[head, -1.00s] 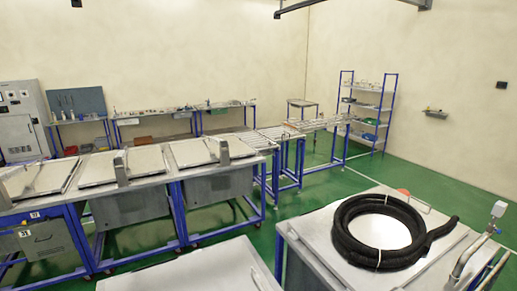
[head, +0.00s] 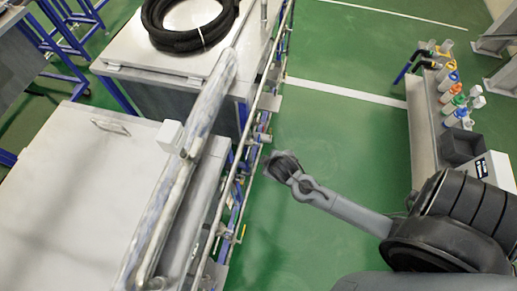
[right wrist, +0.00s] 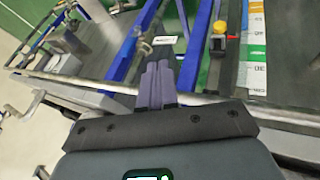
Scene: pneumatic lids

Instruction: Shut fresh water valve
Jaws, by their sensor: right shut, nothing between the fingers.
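My right gripper (head: 282,166) reaches in from the lower right in the head view, over the green floor and just right of the pipes along the tanks. In the right wrist view its dark fingers (right wrist: 160,78) are together and empty. A yellow-topped knob (right wrist: 219,28) on a vertical fitting stands to their right, apart from them; I cannot tell whether it is the fresh water valve. A small blue fitting (head: 262,137) sits on the pipes in the head view, close to the gripper; its label is not readable. My left gripper is not in view.
Long metal pipes (head: 213,225) run along the metal tank (head: 60,170). A black coiled hose (head: 190,42) lies on the farther tank. A rack with coloured fittings (head: 422,125) stands at right. A scale strip (right wrist: 256,45) is right of the knob. Green floor between is clear.

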